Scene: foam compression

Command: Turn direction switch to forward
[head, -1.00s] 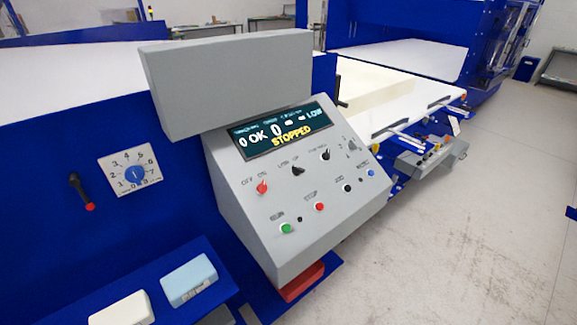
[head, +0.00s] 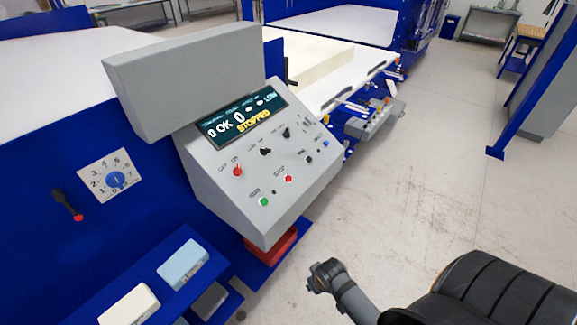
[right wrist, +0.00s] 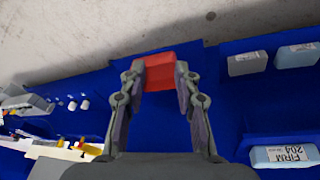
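The grey control console (head: 215,205) stands left of centre in the head view, with a sloped panel of switches. Its screen (head: 243,118) reads "OK" and "STOPPED". The panel carries a red knob (head: 238,171), a black knob (head: 265,151) and another black knob (head: 286,133); the labels are too small to tell which is the direction switch. My right gripper (head: 322,275) is over the floor, below and right of the console, touching nothing. In the right wrist view it (right wrist: 160,75) is open and empty. My left gripper is not in view.
A blue shelf with foam samples (head: 180,262) is at lower left. A numbered dial (head: 116,180) is on the blue wall.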

